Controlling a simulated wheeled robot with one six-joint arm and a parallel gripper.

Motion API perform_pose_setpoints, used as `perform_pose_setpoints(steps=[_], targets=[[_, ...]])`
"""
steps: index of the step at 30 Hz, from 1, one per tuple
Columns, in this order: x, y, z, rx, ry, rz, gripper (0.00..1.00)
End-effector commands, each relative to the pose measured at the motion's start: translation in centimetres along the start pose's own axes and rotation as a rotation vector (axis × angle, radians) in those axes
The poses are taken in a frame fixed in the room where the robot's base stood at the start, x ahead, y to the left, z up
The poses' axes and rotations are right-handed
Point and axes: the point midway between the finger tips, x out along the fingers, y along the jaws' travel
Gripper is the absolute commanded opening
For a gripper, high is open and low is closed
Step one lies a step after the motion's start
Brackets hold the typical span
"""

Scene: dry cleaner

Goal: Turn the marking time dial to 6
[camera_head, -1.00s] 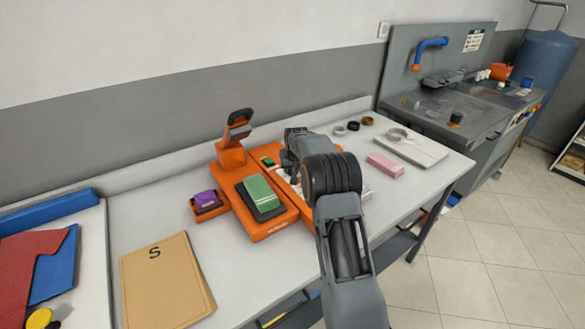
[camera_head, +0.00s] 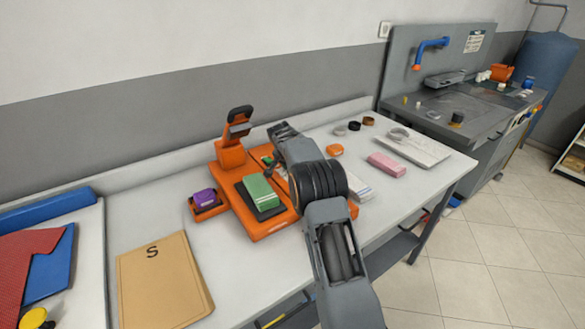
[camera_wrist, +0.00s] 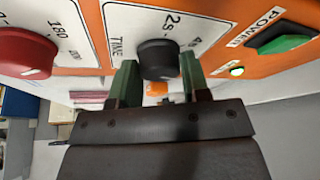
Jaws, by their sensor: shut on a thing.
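The time dial (camera_wrist: 158,58) is a black knob on a white plate marked TIME, with 2s and a partly readable 4 beside it, in the wrist view. My gripper (camera_wrist: 158,76) has one green-tipped finger on each side of the knob and is shut on it. The fingers and wrist hide part of the plate, and no 6 is readable. The dial is on the orange marking machine (camera_head: 279,228), which stands on the table in the head view. There my arm covers the machine's right part, and the dial cannot be made out.
A red dial (camera_wrist: 27,52) marked 180 lies left of the time dial, and a green POWER switch (camera_wrist: 282,38) with a lit lamp lies right.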

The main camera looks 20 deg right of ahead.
Motion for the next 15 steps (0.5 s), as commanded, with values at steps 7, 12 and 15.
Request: perform_pose_setpoints(steps=[7,12,15], targets=[[-0.05,-0.08,-0.03,0.153,0.0,0.063,0.19],[-0.03,-0.11,-0.02,0.222,0.0,0.092,0.19],[-0.06,-0.12,-0.03,0.249,0.0,0.103,0.19]])
